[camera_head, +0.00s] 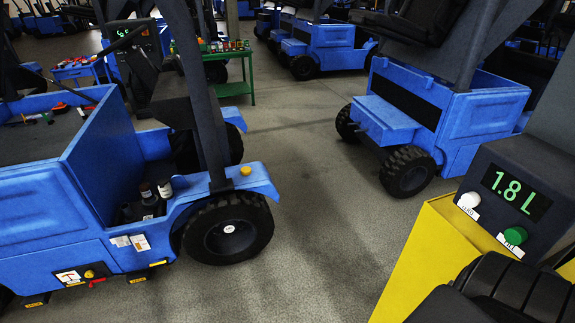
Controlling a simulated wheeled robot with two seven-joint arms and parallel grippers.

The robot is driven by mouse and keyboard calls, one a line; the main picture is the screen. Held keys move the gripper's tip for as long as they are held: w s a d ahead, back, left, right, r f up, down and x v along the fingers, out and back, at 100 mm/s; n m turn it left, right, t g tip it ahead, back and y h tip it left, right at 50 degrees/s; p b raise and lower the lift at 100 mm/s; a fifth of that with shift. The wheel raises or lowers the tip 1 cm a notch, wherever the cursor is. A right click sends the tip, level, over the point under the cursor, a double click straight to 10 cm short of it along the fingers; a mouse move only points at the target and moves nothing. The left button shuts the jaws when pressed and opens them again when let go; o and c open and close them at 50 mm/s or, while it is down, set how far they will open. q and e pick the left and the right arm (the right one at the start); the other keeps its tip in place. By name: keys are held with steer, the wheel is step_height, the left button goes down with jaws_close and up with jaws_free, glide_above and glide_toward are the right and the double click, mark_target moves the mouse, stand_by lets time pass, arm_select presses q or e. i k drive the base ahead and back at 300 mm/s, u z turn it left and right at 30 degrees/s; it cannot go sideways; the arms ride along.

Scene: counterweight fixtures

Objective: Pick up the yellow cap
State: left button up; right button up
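A small round yellow cap (246,171) sits on top of the blue front fender of the forklift at the left, above its black front wheel. A second small yellow round piece (89,273) is low on the same forklift's side, beside a red lever; I cannot tell whether it is a cap. Neither of my grippers is in view, and nothing is seen touching the fender cap.
The blue forklift (52,210) fills the left, with its dark upright post beside the cap. Another blue forklift (475,110) stands right. A yellow unit (420,260) with a 1.8 L display is lower right. A green table (235,88) stands behind. Grey floor between is clear.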

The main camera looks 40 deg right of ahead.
mark_target(246, 171)
steer(key=z, duration=0.5)
steer(key=i, duration=2.35)
steer(key=u, duration=0.1)
